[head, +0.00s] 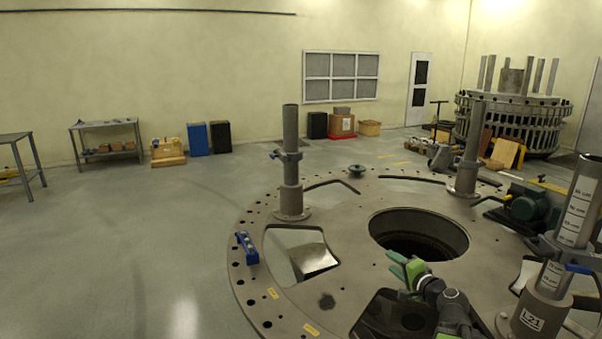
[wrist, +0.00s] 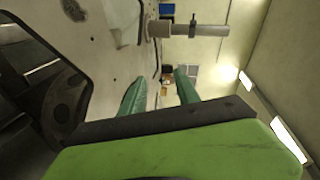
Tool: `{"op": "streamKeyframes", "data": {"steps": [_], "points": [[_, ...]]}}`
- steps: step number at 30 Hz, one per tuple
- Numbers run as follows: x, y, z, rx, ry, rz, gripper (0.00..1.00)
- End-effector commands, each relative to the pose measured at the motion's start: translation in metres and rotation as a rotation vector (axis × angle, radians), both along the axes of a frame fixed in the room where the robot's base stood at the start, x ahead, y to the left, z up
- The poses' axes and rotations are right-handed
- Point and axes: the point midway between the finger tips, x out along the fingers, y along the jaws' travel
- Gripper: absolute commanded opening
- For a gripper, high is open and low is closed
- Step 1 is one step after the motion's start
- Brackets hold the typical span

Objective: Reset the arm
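My gripper (head: 401,264) is green and sits over the turret plate (head: 345,240), near the front edge of its large central hole (head: 418,235) in the head view. In the wrist view my gripper (wrist: 160,76) shows two dark green fingers with a clear gap between them. Nothing is held between them. Part of my arm shows at the lower right of the head view. The wrist view is turned on its side.
Grey posts stand on the plate at the back left (head: 291,160), back right (head: 470,150) and front right (head: 560,240). A blue tool (head: 247,248) lies on the left rim. A green motor (head: 527,203) is at the right.

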Motion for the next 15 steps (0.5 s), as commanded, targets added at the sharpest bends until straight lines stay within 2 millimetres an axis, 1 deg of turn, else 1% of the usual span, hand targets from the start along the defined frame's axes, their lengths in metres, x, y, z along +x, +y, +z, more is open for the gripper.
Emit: {"op": "streamKeyframes", "data": {"steps": [1, 2, 3, 5, 6, 8, 9, 11, 12, 13, 14, 15], "points": [[0.006, 0.047, -0.013, -0.050, 0.037, 0.092, 0.38], [0.007, 0.072, -0.021, -0.086, 0.061, 0.145, 0.38], [0.006, 0.105, -0.033, -0.135, 0.095, 0.219, 0.38], [0.001, 0.152, -0.052, -0.215, 0.149, 0.329, 0.38], [-0.006, 0.180, -0.066, -0.272, 0.189, 0.403, 0.38], [-0.019, 0.219, -0.088, -0.367, 0.253, 0.513, 0.38], [-0.031, 0.241, -0.103, -0.434, 0.301, 0.586, 0.38], [-0.053, 0.266, -0.128, -0.548, 0.386, 0.695, 0.38], [-0.070, 0.276, -0.145, -0.637, 0.458, 0.765, 0.38], [-0.084, 0.276, -0.157, -0.701, 0.518, 0.809, 0.38], [-0.095, 0.271, -0.167, -0.761, 0.577, 0.841, 0.38], [-0.110, 0.257, -0.177, -0.828, 0.661, 0.868, 0.38]]}}
